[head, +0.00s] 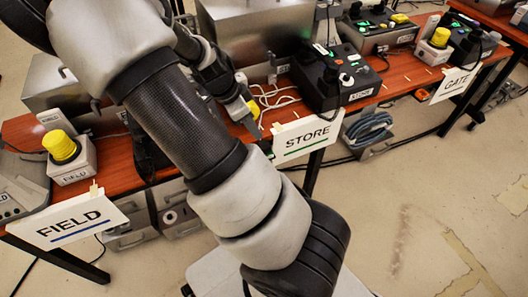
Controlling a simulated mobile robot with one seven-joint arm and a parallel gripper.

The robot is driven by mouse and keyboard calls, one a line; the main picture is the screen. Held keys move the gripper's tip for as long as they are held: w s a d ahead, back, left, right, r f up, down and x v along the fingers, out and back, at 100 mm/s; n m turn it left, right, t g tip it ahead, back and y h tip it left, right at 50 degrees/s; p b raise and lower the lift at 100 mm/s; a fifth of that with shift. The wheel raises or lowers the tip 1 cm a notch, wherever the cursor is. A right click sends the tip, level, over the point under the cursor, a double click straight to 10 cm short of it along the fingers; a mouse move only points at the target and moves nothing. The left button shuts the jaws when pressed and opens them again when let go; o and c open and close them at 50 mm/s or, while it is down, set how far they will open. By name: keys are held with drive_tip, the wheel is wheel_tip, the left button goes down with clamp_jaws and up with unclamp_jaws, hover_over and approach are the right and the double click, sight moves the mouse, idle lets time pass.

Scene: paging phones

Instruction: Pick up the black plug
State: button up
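My arm reaches up and across the picture, and my gripper (247,112) is at its far end over the red-brown table, just left of the STORE sign (306,137). The fingers are small here and partly covered, so I cannot tell whether they are open or shut, or hold anything. A yellow part (253,107) shows right beside the fingers. White cable (277,98) lies in loops on the table right of the gripper. I cannot make out the black plug for certain; it may be hidden behind my arm or gripper.
A black control box (336,76) stands right of the cable. At left are a yellow button on a white base (62,154) and the FIELD sign (82,220). The GATE sign (456,83) is at upper right. Open floor (420,190) lies at right.

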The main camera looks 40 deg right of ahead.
sight(265, 145)
drive_tip(key=shift+b+x, duration=1.65)
drive_tip(key=shift+x, duration=3.15)
drive_tip(key=shift+s+a, duration=0.1)
drive_tip(key=shift+a, duration=0.15)
drive_tip(key=c, duration=0.7)
drive_tip(key=shift+r, duration=0.1)
